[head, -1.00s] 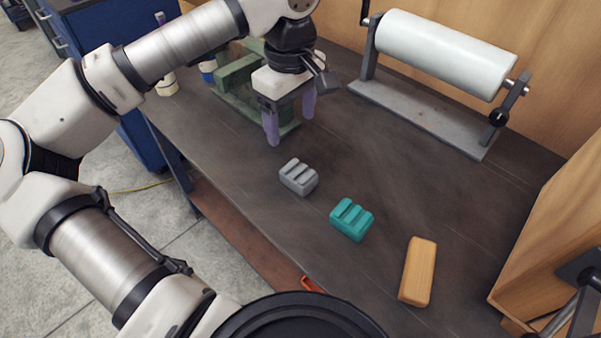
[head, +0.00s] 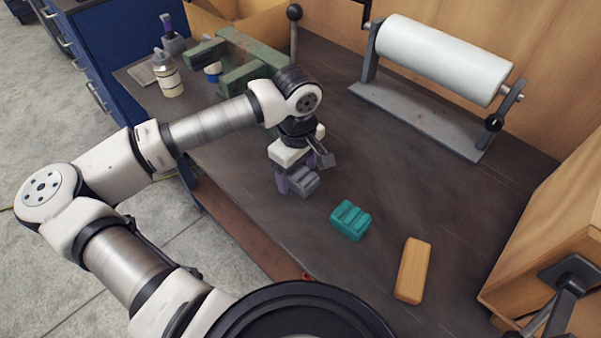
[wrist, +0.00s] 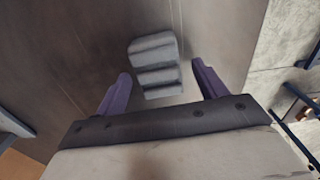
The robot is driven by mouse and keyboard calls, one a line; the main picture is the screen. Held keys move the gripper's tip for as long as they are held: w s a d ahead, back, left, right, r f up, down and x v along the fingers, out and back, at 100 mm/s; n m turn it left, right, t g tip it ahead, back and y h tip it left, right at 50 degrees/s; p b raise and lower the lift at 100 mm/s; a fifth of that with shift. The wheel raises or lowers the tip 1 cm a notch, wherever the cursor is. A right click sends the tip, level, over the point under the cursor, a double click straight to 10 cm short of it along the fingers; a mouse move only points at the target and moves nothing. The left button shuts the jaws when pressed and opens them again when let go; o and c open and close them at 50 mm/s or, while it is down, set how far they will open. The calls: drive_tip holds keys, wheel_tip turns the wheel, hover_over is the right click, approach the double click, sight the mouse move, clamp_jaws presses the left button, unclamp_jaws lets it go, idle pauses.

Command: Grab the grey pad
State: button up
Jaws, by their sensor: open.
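The grey pad (head: 304,183) is a small ridged block lying on the dark workbench (head: 365,205). In the head view my gripper (head: 296,180) is low over the bench at the pad, its purple fingers partly hiding it. In the wrist view the grey pad (wrist: 156,66) lies ahead of and between the two purple fingers of my gripper (wrist: 164,84). The fingers are open, with a gap on each side of the pad. I cannot tell the exact height of the fingertips over the bench.
A teal ridged block (head: 350,221) lies close to the right of the pad, and a wooden block (head: 412,270) lies farther right. A white roll on a stand (head: 440,60) is at the back. A green vise-like fixture (head: 245,65) and a bottle (head: 166,75) stand at the back left.

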drive_tip(key=shift+f, duration=0.15)
drive_tip(key=shift+c, duration=0.3)
drive_tip(key=c, duration=0.9)
drive_tip(key=shift+c, duration=0.5)
